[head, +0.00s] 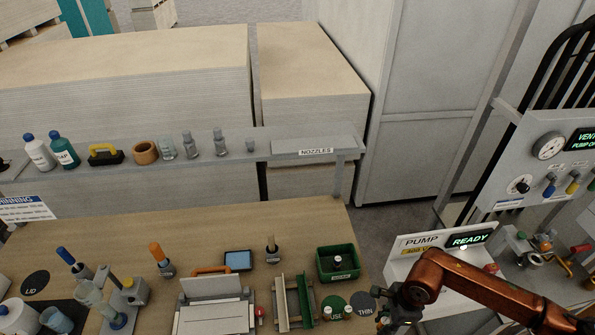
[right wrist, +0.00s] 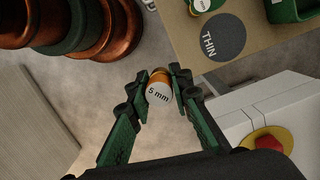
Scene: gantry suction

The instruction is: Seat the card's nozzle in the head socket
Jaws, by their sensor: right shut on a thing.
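My right gripper (right wrist: 159,88) is shut on a small nozzle (right wrist: 158,94) with an orange body and a white top marked "5 mm". The fingers clasp it from both sides, off the table's edge with the floor behind. In the head view my right gripper (head: 402,303) is dark and small at the lower right, and the nozzle is not clear there. My left gripper is not in view. I cannot make out the card or the head socket for certain.
A nozzle shelf (head: 235,155) stands behind.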

